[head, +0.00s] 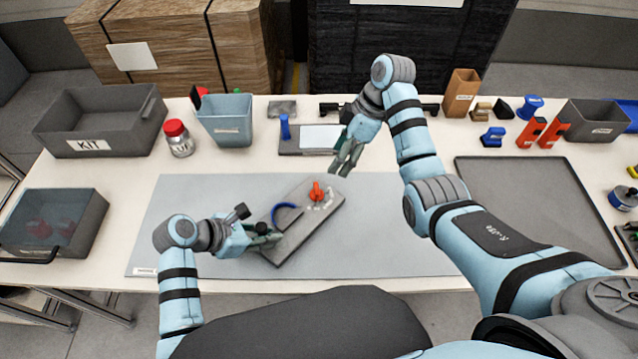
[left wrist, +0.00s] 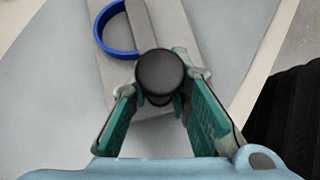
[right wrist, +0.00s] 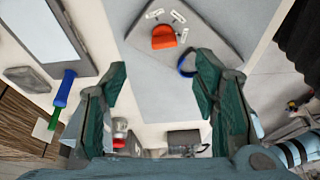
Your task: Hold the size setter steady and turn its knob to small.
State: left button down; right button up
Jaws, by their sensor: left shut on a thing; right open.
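The size setter (head: 300,222) is a grey board lying tilted on the grey mat, with a blue band (head: 288,213) and an orange-red knob (head: 317,192) at its far end. Small white labels sit around the knob, too small to read. In the right wrist view the knob (right wrist: 164,38) shows beyond the fingers. My left gripper (head: 268,237) is shut at the board's near end, on a black round post (left wrist: 160,75) of the setter. My right gripper (head: 345,160) is open and empty, above and beyond the knob, apart from it.
The grey mat (head: 400,230) is clear around the setter. A blue-grey bin (head: 225,120), a red-lidded jar (head: 178,140) and a blue-handled tool (head: 285,128) stand behind. A dark tray (head: 540,205) lies right, a KIT bin (head: 100,120) and another bin (head: 50,220) left.

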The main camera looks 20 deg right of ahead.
aim_at(316, 189)
pick_arm(q)
jog(key=shift+s+a, duration=0.1)
jog(key=shift+a, duration=0.1)
pick_arm(e)
jog(key=a+f, duration=0.2)
jog(key=f, duration=0.1)
jog(key=a+f+n, duration=0.1)
jog(key=f, duration=0.3)
jog(key=a+f+n, duration=0.1)
jog(key=a+f, duration=0.1)
jog(key=f, duration=0.2)
jog(key=shift+w+a, duration=0.1)
jog(key=shift+a, duration=0.2)
jog(key=shift+r, duration=0.1)
jog(key=c, duration=1.2)
jog(key=shift+m+t, duration=0.3)
jog(key=shift+m, duration=0.5)
jog(key=shift+o, duration=0.2)
jog(key=shift+m+t, duration=0.4)
jog(key=shift+m, duration=0.7)
